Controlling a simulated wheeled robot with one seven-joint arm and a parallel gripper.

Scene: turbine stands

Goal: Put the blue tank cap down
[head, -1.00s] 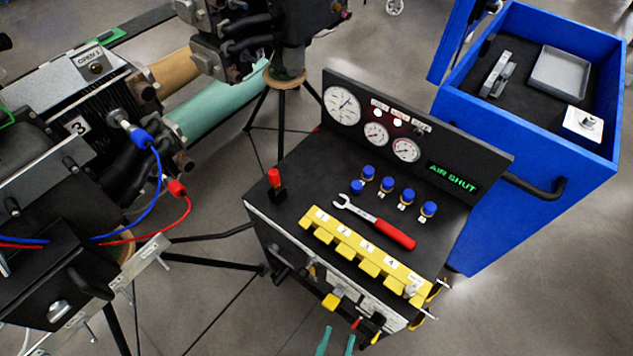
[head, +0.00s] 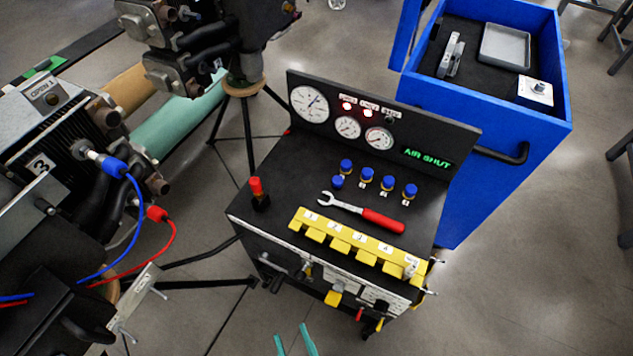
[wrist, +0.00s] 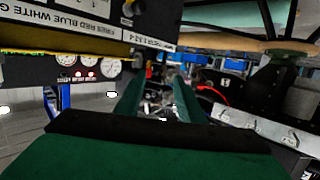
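Several blue caps stand on the black top of the console. One blue cap (head: 337,182) sits just in front of the row's left end, with no gold base visible under it. The others, such as the blue cap at the right end (head: 410,190), show gold bases. I cannot tell which one is the tank cap. My gripper (head: 293,338) shows only as two green fingertips at the bottom edge, in front of and below the console. In the wrist view its fingers (wrist: 158,100) stand apart with nothing visibly held between them.
The console (head: 270,218) also carries a red-handled wrench (head: 370,216), a yellow numbered rack (head: 355,242), a red knob (head: 256,190) and a gauge panel (head: 420,128). Engine parts and hoses crowd the left. Floor is clear at lower right.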

